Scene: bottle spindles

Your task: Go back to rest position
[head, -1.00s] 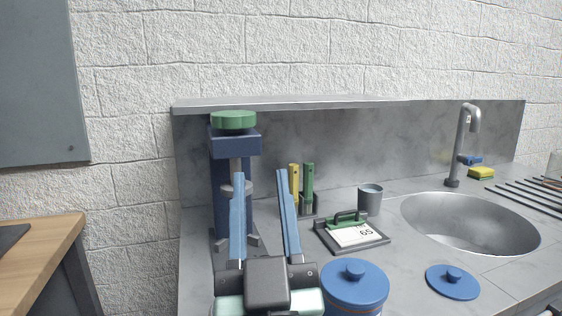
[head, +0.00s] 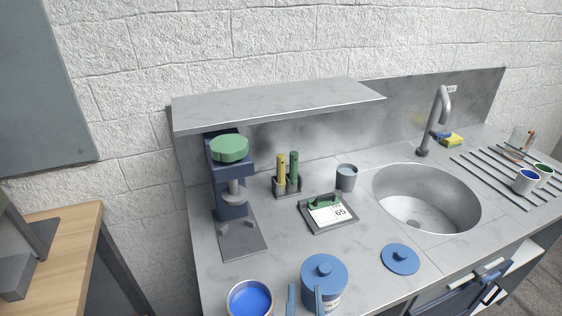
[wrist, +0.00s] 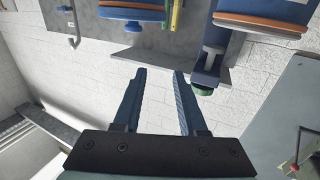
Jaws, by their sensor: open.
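My gripper (head: 305,292) shows at the bottom edge of the head view, with only its two blue fingertips in sight. They stand apart with nothing between them, in front of the lidded blue jar (head: 325,277). In the wrist view, my gripper (wrist: 157,72) has both fingers spread and empty. That view is upside down, with the wall, the shelf and the blue spindle machine (wrist: 212,60) beyond the fingers. The rest of my arm is out of the head view.
An open jar with blue contents (head: 250,299) stands left of the lidded jar. The spindle machine (head: 229,185) with a green top stands under the shelf (head: 275,103).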

